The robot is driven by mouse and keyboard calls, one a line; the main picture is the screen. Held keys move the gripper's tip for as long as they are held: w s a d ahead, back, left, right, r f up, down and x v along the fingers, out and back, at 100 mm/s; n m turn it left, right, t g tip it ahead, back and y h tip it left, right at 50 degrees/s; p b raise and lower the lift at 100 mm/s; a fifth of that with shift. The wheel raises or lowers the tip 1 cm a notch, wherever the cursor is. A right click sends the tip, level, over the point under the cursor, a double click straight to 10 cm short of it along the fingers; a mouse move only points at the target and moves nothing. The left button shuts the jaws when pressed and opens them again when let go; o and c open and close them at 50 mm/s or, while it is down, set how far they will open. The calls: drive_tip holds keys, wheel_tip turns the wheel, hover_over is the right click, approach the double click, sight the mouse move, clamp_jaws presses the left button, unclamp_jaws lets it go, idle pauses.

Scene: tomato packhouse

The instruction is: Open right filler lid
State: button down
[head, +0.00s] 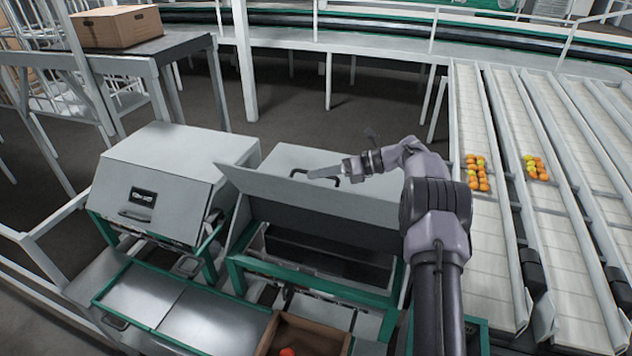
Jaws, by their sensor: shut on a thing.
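The right filler (240,278) is a grey box on a green frame in the middle of the head view. Its grey lid (270,187) is swung up, with its edge tilted outward, and the dark inside shows below it. My gripper (312,174) is at the dark lid handle (331,182) on the lid's upper side and is shut on it. The arm reaches in from the right, and its links hide the filler's right end. The exact finger contact is small in the picture.
The left filler (187,150) stands close by with its labelled lid (140,198) shut. An open carton (270,335) with a tomato is at the front. Conveyor lanes (490,240) with tomatoes (478,172) lie right of my arm. A closed carton (117,27) sits on a back table.

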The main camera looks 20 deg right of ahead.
drive_tip(key=shift+w+d, duration=0.5)
drive_tip(key=shift+w, duration=0.15)
drive_tip(key=c, duration=1.5)
unclamp_jaws()
drive_tip(key=shift+w, duration=0.15)
drive_tip(key=shift+d+r, duration=0.1)
drive_tip(key=shift+r, duration=0.05)
drive_tip(key=v, duration=0.7)
drive_tip(key=shift+d+b, duration=0.15)
drive_tip(key=shift+b, duration=0.2)
